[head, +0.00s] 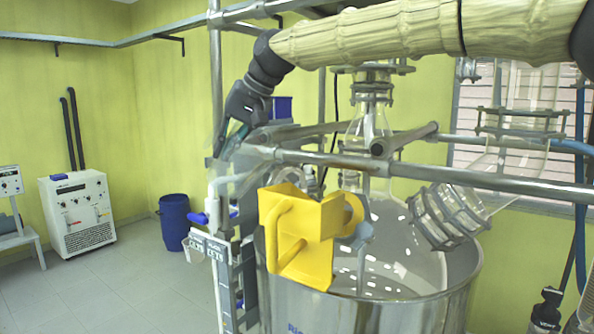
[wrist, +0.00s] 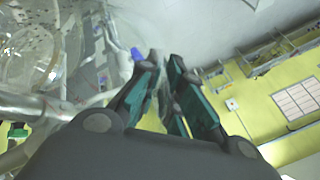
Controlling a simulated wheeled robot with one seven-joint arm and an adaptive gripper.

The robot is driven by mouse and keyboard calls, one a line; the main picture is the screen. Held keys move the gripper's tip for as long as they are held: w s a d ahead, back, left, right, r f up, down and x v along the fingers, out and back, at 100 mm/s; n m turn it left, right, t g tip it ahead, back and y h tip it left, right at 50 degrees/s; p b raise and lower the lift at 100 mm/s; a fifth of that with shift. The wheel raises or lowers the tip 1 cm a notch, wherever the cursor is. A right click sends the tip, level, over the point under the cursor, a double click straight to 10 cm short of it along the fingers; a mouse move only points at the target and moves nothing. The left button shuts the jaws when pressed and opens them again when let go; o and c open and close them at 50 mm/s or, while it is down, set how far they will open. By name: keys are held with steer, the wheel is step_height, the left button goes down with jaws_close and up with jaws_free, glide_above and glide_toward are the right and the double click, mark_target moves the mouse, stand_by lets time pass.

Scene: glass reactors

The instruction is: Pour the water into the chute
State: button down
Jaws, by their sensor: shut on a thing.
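The yellow chute (head: 300,230) is fixed at the front of the large glass reactor, below and to the right of my gripper. My gripper (head: 233,136) points down beside the metal frame, to the upper left of the chute. In the wrist view my gripper (wrist: 165,85) has its dark teal fingers close together on a clear, glassy thing (wrist: 164,98). Most of this clear thing is hidden by the fingers and blurred, and its shape and tilt cannot be told. I cannot make out any water in it.
A metal rail (head: 430,173) runs across in front of the reactor vessel (head: 380,312), just behind the chute. Upright poles stand close to my gripper. A blue barrel (head: 174,222) and a white cabinet (head: 77,215) stand at the left. The floor (head: 120,290) there is clear.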

mark_target(212, 165)
steer(key=shift+w+a+f+g+h, duration=0.25)
steer(key=shift+a+f+h, duration=0.35)
steer(key=shift+f, duration=0.1)
steer(key=shift+w+a+f+g+h, duration=0.2)
steer(key=shift+a+f+h, duration=0.35)
steer(key=shift+f, duration=0.1)
steer(key=shift+w+a+f+g+h, duration=0.25)
steer(key=shift+a+f+h, duration=0.35)
steer(key=shift+f, duration=0.1)
steer(key=shift+w+a+f+g+h, duration=0.15)
steer(key=shift+a+f+g+h, duration=0.15)
steer(key=shift+f+h, duration=0.35)
steer(key=shift+w+a+f+g+h, duration=0.15)
steer(key=shift+a+f+h, duration=0.25)
steer(key=shift+f+h, duration=0.25)
steer(key=shift+w+a+f+g+h, duration=0.15)
steer(key=shift+a+f+g+h, duration=0.15)
steer(key=shift+f+h, duration=0.3)
steer(key=shift+f, duration=0.1)
